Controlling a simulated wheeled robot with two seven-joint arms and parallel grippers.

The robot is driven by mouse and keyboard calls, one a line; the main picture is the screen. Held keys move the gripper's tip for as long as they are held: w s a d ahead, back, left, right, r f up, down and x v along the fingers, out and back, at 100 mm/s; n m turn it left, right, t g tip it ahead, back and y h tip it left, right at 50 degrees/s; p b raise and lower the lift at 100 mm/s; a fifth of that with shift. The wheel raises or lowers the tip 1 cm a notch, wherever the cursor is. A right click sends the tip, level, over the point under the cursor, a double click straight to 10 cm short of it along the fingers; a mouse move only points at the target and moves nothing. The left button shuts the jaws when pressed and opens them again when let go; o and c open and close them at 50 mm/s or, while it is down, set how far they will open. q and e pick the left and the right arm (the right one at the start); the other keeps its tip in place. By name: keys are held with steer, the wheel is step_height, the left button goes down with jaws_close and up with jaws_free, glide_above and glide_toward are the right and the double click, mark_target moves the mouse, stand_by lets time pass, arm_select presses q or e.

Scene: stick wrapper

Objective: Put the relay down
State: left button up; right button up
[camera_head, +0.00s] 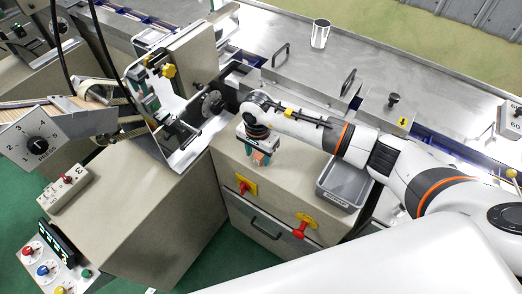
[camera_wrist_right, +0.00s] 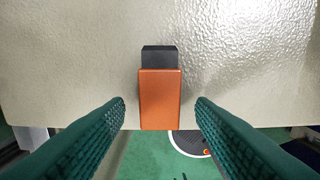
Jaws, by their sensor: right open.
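The relay (camera_wrist_right: 160,98) is an orange block with a black end, seen in the right wrist view. It lies on the beige cabinet top (camera_wrist_right: 70,60) near its edge, between my right gripper's fingers with a gap on both sides. In the head view a bit of the orange relay (camera_head: 261,157) shows below my right gripper (camera_head: 258,152). My right gripper (camera_wrist_right: 160,118) is open, with green padded fingertips. My left gripper is not in view.
A grey bin (camera_head: 343,186) stands on the cabinet to the right of my gripper. A red knob (camera_head: 306,226) and a red-yellow switch (camera_head: 245,185) stick out from the cabinet front. A metal cup (camera_head: 320,34) stands on the machine top behind. Machine parts (camera_head: 185,130) crowd the left.

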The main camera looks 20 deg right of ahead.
steer(key=shift+f, duration=0.55)
steer(key=c, duration=1.1)
